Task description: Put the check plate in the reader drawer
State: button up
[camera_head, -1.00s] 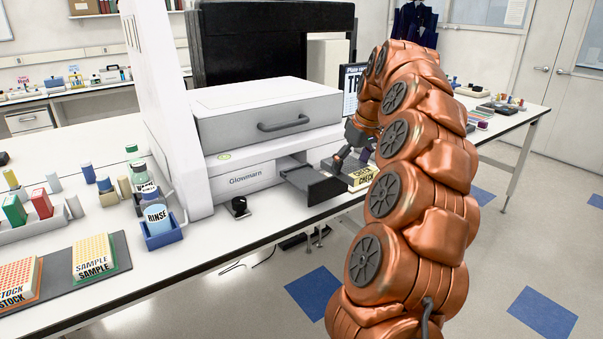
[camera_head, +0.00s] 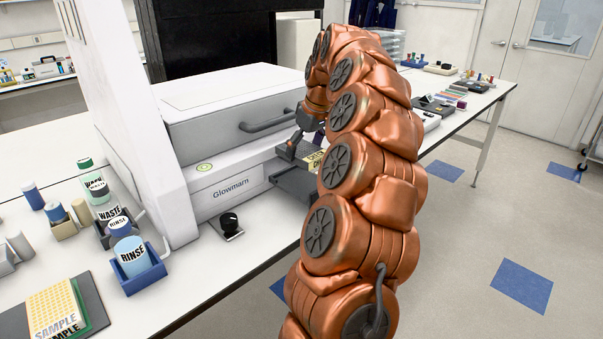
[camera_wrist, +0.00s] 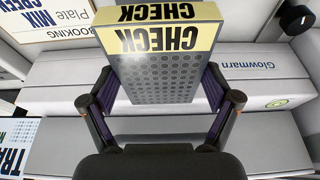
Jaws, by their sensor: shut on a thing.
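The check plate (camera_head: 315,160), with a yellow band lettered CHECK, is held in my gripper (camera_head: 300,148). In the wrist view the check plate (camera_wrist: 160,75) sits between the two fingers of my gripper (camera_wrist: 160,90), which are shut on its sides. Its dark, dotted face shows there. The reader drawer (camera_head: 292,181) is a dark tray pulled out from the front of the white Glowmarn reader (camera_head: 220,180). In the head view the plate appears over or just beside the drawer's right part. My arm hides the drawer's right end, and I cannot tell the gap between them.
A grey lid with a handle (camera_head: 270,124) is just above the gripper. A black knob (camera_head: 230,224) stands in front of the reader. Rinse (camera_head: 132,255) and waste bottles stand to the left. A sample plate (camera_head: 55,309) lies at the lower left.

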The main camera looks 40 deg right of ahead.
aim_at(301, 182)
jog(key=shift+f+p, duration=0.7)
jog(key=shift+f, duration=3.25)
jog(key=shift+f, duration=0.1)
jog(key=o, duration=1)
jog(key=shift+c, duration=0.2)
jog(key=shift+a, duration=0.1)
